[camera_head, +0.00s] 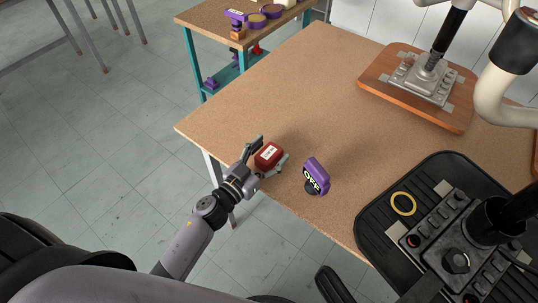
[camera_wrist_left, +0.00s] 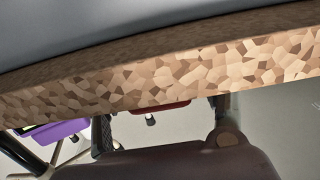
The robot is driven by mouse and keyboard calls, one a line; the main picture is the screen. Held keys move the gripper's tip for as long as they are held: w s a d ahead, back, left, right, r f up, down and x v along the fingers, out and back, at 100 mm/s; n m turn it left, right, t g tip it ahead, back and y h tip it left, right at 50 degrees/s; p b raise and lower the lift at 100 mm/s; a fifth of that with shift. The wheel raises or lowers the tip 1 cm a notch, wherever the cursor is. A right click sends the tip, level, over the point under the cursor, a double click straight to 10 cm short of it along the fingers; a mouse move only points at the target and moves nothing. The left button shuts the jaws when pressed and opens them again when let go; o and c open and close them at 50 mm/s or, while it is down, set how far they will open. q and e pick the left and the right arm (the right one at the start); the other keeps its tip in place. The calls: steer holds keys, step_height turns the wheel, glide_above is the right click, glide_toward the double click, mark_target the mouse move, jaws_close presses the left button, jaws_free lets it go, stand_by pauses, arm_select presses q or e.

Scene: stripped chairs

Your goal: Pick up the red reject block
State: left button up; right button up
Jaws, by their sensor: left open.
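The red reject block (camera_head: 268,156) has a white label on top and sits on the brown table (camera_head: 290,95) near its front left edge. My left gripper (camera_head: 266,157) reaches in from the left. Its fingers are spread apart, one on the far side of the block and one on the near side. I cannot tell whether either finger touches it. In the left wrist view, a red strip of the block (camera_wrist_left: 162,107) shows below the speckled table edge (camera_wrist_left: 160,72), and most of it is hidden. My right gripper is not in view.
A black tray (camera_head: 372,228) with a yellow ring (camera_head: 403,204) and dark equipment is at the right. A wooden board (camera_head: 385,88) with a metal fixture lies behind. The table's middle is clear.

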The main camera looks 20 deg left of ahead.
arm_select(q)
steer(key=c, duration=1.2)
steer(key=shift+c, duration=0.4)
steer(key=shift+r, duration=0.15)
